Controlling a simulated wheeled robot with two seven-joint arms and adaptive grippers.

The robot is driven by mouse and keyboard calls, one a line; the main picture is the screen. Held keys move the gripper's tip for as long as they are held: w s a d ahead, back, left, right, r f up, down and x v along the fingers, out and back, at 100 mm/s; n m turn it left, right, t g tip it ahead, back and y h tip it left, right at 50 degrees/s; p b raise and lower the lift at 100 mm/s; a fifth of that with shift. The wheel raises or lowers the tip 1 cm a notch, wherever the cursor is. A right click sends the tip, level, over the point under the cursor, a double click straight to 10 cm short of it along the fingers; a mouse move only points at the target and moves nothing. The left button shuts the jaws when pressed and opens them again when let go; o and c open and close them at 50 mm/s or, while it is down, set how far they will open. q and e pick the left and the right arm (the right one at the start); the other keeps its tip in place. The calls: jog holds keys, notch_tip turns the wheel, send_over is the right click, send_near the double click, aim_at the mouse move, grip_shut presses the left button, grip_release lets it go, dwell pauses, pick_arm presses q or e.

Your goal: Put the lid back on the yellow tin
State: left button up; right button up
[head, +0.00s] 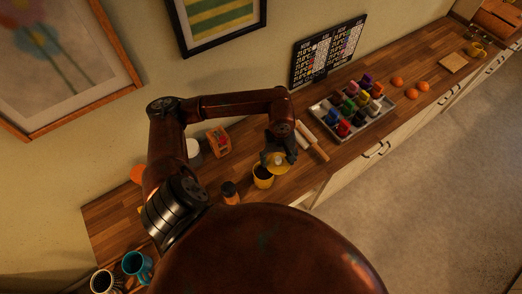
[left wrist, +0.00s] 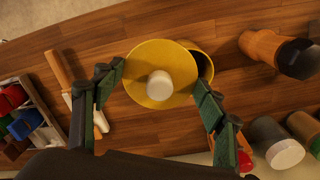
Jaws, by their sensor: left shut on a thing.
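The yellow tin (head: 263,183) stands on the wooden counter, its dark open mouth partly showing. Its yellow lid (head: 284,168) is in my left gripper (head: 279,156), above and a little to the right of the tin in the head view. In the left wrist view the round lid (left wrist: 150,62) with a white knob lies between the two fingers of my left gripper (left wrist: 160,86), which is shut on its rim. The lid covers much of the tin (left wrist: 205,66), but a dark strip of its mouth shows at the right. My right gripper is not in view.
An orange-brown jar with a black cap (head: 230,192) stands left of the tin. A rolling pin (head: 312,141) lies to its right, before a tray (head: 386,111) of coloured items.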

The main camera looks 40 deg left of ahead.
pick_arm(q)
jog(key=s+a+n+p, duration=0.1)
jog(key=a+n+p, duration=0.1)
jog(key=n, duration=0.1)
jog(key=s+a+r+n+p, duration=0.1)
jog(key=shift+s+a+r+n, duration=0.1)
jog(key=shift+s+a+n, duration=0.2)
jog(key=shift+n, duration=0.6)
jog(key=f, duration=0.2)
jog(key=f+b, duration=0.1)
jog(key=f, duration=0.1)
jog(key=f+b, duration=0.1)
jog(key=f, duration=0.1)
jog(key=shift+s+a, duration=0.15)
jog(key=shift+a, duration=0.2)
jog(key=shift+f+b, duration=0.4)
jog(key=shift+b, duration=0.15)
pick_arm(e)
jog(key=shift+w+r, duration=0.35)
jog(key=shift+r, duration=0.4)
pick_arm(q)
jog(key=shift+r+b, duration=0.15)
jog(key=shift+b, duration=0.55)
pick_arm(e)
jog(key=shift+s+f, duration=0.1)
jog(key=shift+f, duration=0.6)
